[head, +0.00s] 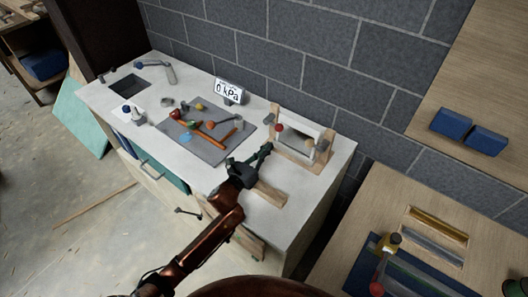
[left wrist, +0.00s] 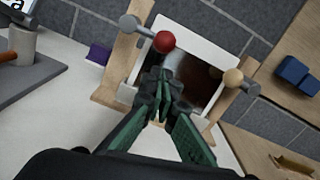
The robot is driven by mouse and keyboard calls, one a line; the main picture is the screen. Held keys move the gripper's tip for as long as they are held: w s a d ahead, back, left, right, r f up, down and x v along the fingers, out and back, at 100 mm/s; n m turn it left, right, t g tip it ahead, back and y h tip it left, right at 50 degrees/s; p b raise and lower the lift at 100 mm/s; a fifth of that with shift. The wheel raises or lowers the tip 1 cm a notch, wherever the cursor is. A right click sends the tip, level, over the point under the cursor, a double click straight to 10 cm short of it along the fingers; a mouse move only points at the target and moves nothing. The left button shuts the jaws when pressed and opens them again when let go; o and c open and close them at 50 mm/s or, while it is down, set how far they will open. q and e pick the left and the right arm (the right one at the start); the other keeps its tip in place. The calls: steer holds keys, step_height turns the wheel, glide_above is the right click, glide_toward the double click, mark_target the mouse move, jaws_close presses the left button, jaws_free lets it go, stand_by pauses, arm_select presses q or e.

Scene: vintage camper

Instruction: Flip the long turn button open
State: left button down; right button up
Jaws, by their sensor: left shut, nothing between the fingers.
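A wooden stand (head: 300,157) at the counter's right end holds a white-framed panel (left wrist: 207,38). Two turn buttons are on it: one with a red ball end (left wrist: 165,42) and grey pivot knob (left wrist: 130,23), and a shorter one with a tan ball end (left wrist: 233,77). The red-ended one looks the longer; its ball overlaps the frame's upper left in the left wrist view. The red ball also shows in the head view (head: 278,127). My left gripper (head: 265,150) is shut and empty, its tips in front of the panel, just below the red ball in the wrist view. My right gripper is not in view.
A grey mat (head: 205,150) with several coloured objects lies left of the stand, with a 0 kPa sign (head: 229,91) behind it. A block wall (head: 330,60) closes the back. A wooden table (head: 385,200) stands at the right, past a gap.

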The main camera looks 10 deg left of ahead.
arm_select(q)
steer(key=x, duration=0.5)
steer(key=shift+w+d, duration=0.15)
steer(key=shift+w, duration=0.15)
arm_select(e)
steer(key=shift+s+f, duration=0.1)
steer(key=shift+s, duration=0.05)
arm_select(q)
steer(key=shift+r, duration=0.1)
steer(key=shift+d+r+n, duration=0.1)
steer(key=shift+r+n, duration=0.1)
steer(key=shift+n, duration=0.1)
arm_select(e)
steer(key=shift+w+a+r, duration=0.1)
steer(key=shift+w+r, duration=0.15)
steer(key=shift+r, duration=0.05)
